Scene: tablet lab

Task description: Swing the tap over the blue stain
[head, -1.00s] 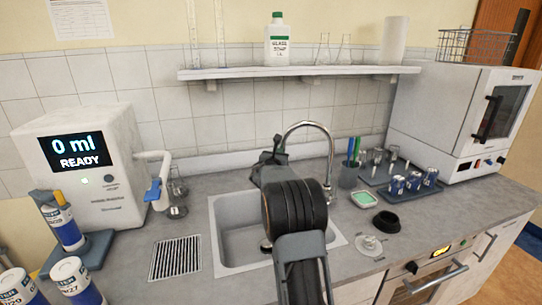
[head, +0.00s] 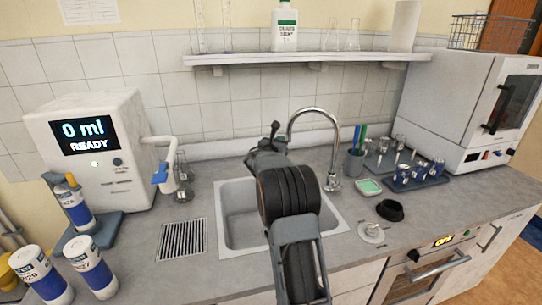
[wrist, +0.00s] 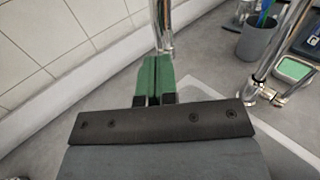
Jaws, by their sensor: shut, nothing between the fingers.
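The chrome tap (head: 336,150) stands at the sink's back right, its curved spout arching left. My gripper (head: 275,130) is beside the spout's hanging end, just left of it in the head view. In the wrist view the green fingers of my gripper (wrist: 154,62) are shut together and empty. The spout's end (wrist: 166,30) hangs right at the fingertips there; I cannot tell whether they touch. The tap's base (wrist: 258,92) is to the right. The sink (head: 232,215) is partly hidden behind my arm. No blue stain is visible in the part of the basin that shows.
A white dispenser (head: 95,150) reading "0 ml READY" stands left, with glassware beside it. A shelf (head: 300,58) hangs above.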

